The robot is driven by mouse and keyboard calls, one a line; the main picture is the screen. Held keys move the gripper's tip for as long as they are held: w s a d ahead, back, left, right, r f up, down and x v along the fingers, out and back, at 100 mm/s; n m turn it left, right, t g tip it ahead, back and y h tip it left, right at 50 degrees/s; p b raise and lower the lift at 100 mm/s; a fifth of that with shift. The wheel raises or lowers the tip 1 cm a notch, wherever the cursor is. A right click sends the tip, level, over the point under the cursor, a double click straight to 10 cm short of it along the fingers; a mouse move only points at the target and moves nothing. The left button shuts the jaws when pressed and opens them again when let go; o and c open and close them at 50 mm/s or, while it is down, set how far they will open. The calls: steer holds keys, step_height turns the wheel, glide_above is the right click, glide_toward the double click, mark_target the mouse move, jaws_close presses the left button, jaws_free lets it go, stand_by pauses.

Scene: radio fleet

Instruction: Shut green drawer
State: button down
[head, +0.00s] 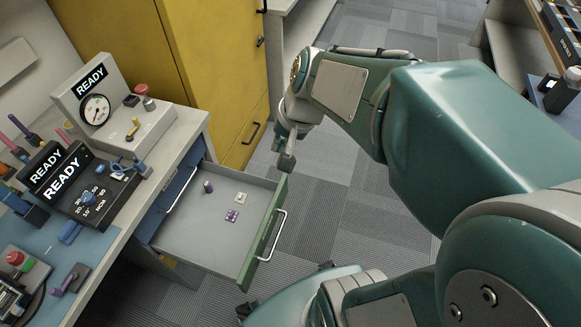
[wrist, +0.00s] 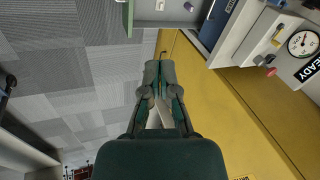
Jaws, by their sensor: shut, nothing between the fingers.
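The green drawer (head: 262,238) stands pulled out from the workbench in the head view, with a silver handle on its green front. Small purple and pale parts lie inside it. A corner of the drawer shows at the top of the wrist view (wrist: 128,18). My gripper (head: 286,164) is shut and empty. In the head view it appears near the far end of the green front; I cannot tell whether it touches. Its closed fingers point up the wrist view (wrist: 159,72), below the drawer corner and apart from it there.
A yellow cabinet (head: 215,60) stands beyond the drawer. The workbench (head: 120,232) at left carries a gauge box (head: 105,108), black READY boxes and tools. A blue drawer front (head: 178,190) shows under the benchtop. Grey carpet (head: 335,205) is open right of the drawer.

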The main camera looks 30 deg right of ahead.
steer(key=w+d+f+m+y, duration=0.2)
steer(key=w+d+f+m, duration=0.1)
steer(key=w+f+m, duration=0.3)
steer(key=w+d+f+m+t+y, duration=0.1)
steer(key=d+f+m+t, duration=0.1)
steer(key=d+f+m, duration=0.9)
steer(key=w+d+f+m+t+y, duration=0.15)
steer(key=d+f+m, duration=0.35)
steer(key=f, duration=1.2)
steer(key=w+a+f+n, duration=0.1)
steer(key=w+a+f, duration=0.5)
steer(key=w+a, duration=0.1)
steer(key=shift+w+a+f+h, duration=0.3)
steer(key=shift+w+h, duration=0.15)
steer(key=shift+w, duration=0.1)
steer(key=shift+w, duration=0.1)
